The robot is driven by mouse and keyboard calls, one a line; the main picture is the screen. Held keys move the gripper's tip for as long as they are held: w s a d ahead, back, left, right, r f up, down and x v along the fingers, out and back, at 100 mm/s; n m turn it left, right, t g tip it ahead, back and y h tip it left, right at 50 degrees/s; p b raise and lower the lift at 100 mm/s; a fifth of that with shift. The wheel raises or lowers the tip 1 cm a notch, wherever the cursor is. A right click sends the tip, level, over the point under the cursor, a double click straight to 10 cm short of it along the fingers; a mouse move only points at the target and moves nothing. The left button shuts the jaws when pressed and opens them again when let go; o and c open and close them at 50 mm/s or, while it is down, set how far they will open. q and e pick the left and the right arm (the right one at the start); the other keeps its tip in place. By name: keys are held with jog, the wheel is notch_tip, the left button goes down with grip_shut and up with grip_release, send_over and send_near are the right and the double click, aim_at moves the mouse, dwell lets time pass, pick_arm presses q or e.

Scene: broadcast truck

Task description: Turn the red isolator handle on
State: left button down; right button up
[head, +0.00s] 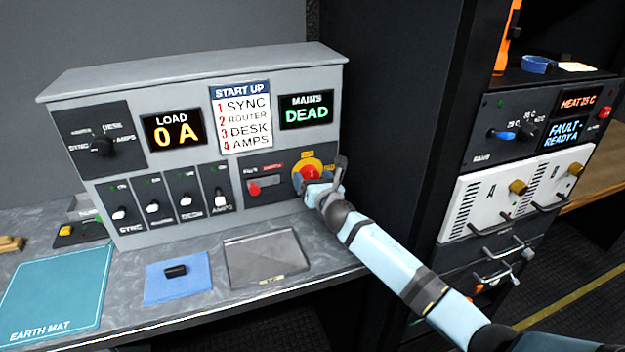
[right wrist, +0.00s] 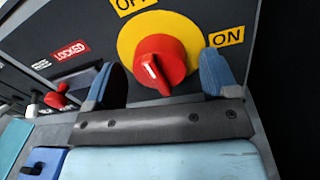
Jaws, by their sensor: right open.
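The red isolator handle (head: 311,173) sits on a round yellow plate at the lower right of the grey panel. In the right wrist view the handle (right wrist: 163,62) shows a white mark that points up and slightly left, towards the OFF label (right wrist: 132,5); the ON label (right wrist: 226,37) is at the right. My right gripper (head: 327,182) is at the handle. In the wrist view its open blue fingers (right wrist: 162,78) stand on either side of the handle, with gaps showing; I cannot tell any contact. My left gripper is out of view.
A small red lever (right wrist: 62,96) near a LOCKED label is left of the handle. The mains display (head: 306,109) reads DEAD and the load display (head: 175,131) 0 A. A black rack stands at the right.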

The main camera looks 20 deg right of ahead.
jog(key=c, duration=0.9)
jog(key=shift+m, duration=0.3)
jog(key=m+b, duration=0.1)
jog(key=m, duration=0.1)
jog(key=shift+f+m, duration=0.1)
jog(key=shift+m, duration=0.3)
jog(key=m+b, duration=0.1)
jog(key=m, duration=0.4)
jog(key=shift+m+t+b, duration=0.3)
jog(key=m+b, duration=0.1)
jog(key=m, duration=0.4)
jog(key=shift+f+m+h, duration=0.1)
jog(key=shift+m+h, duration=0.2)
jog(key=shift+h, duration=0.1)
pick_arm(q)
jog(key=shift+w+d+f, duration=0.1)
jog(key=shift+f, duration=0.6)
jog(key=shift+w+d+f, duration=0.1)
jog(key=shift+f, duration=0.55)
pick_arm(e)
jog(key=shift+m, duration=2)
